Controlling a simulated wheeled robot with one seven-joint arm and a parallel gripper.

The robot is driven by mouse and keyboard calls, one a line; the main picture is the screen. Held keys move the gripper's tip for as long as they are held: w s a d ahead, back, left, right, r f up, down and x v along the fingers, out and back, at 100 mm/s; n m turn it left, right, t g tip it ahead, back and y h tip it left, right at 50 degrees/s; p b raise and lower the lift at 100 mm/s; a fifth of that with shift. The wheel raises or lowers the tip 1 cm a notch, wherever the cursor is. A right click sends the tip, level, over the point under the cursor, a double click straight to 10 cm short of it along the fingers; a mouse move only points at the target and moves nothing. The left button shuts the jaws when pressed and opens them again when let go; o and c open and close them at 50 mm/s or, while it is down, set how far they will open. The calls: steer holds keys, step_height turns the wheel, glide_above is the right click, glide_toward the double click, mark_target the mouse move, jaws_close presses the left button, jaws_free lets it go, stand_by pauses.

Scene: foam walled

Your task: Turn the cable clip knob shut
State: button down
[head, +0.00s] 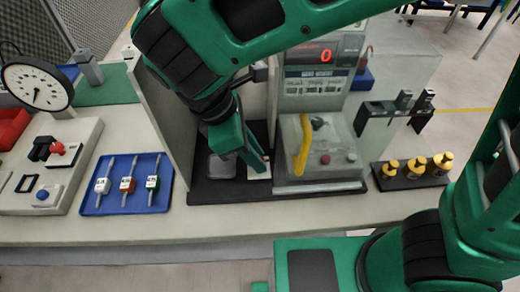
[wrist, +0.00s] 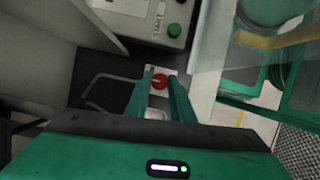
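A red knob (wrist: 159,80) with a pale mark across it sits on a small white plate (wrist: 154,113). In the wrist view it shows between and just beyond the fingertips of my gripper (wrist: 161,82). The fingers are spread, one on each side of the knob; I cannot tell whether they touch it. In the head view my gripper (head: 258,165) points down into the walled bay, above the white plate (head: 260,175). There the knob is hidden behind my gripper. Whether the clip is open or shut cannot be made out.
Grey walls (head: 163,125) stand left of my gripper. A scale-like machine (head: 318,140) with a red display and yellow handle stands close on the right. A bent grey wire (wrist: 105,82) lies left of the plate. A blue tray (head: 127,200) and brass weights (head: 416,167) stand farther out.

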steer(key=shift+w+m+g, duration=0.2)
steer(key=shift+m+g, duration=0.2)
steer(key=shift+m, duration=0.75)
steer(key=shift+w+m+g, duration=0.15)
steer(key=shift+m+g, duration=0.25)
steer(key=shift+m, duration=0.75)
steer(key=shift+r, duration=0.1)
steer(key=c, duration=1.5)
jaws_free()
steer(key=shift+c, duration=0.2)
steer(key=v, duration=1)
steer(key=shift+r, duration=0.3)
steer(key=shift+w, duration=0.15)
